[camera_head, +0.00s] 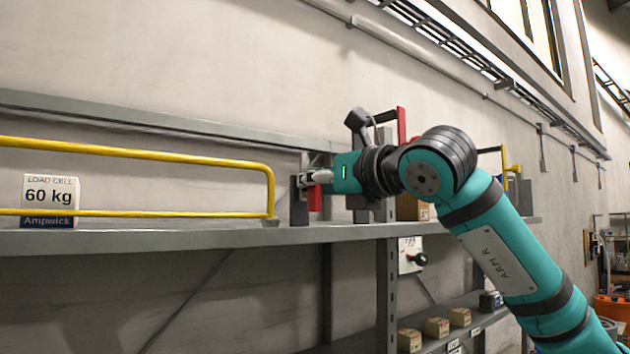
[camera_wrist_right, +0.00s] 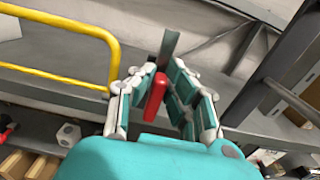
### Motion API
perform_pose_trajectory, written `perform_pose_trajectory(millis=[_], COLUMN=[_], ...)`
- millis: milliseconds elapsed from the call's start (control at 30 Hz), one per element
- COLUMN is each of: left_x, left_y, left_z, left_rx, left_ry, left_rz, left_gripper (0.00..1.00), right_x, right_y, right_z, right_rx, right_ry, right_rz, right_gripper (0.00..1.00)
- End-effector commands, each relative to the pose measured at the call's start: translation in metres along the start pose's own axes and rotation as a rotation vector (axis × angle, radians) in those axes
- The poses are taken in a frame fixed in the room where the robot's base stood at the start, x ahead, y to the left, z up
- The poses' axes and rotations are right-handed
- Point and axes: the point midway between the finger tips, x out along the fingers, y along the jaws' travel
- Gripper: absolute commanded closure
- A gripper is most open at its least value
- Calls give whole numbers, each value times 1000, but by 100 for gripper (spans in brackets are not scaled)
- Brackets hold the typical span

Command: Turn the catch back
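The catch is a short red lever (camera_head: 315,197) that hangs down beside a dark grey upright post at the right end of the yellow rail. My right gripper (camera_head: 318,177) is at the post, with its fingers around the lever. In the right wrist view the red lever (camera_wrist_right: 154,98) stands between the two fingers of my right gripper (camera_wrist_right: 157,74). The fingers are apart, with a gap visible on the lever's right side; the lever is close to the left finger, and I cannot tell if they touch. My left gripper is not in view.
The yellow rail (camera_head: 140,154) runs along the grey shelf (camera_head: 170,238), with a 60 kg load sign (camera_head: 50,200) behind it. Another red upright piece (camera_head: 401,126) stands beyond my right wrist. A lower shelf holds several small boxes (camera_head: 437,327). Free wall lies above.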

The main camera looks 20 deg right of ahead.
Motion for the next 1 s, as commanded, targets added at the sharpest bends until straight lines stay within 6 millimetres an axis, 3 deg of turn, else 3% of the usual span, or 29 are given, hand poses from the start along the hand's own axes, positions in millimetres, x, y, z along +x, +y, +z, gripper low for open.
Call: perform_pose_trajectory(millis=[567, 1000], left_x=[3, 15], left_y=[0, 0], left_z=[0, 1], left_rx=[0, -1], left_ry=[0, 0], left_rz=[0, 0], left_gripper=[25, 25], right_x=[0, -1], right_y=[1, 8], right_z=[0, -2], right_rx=[-54, -395], right_ry=[-1, -2], right_rz=[-1, -1], right_gripper=[100, 100])
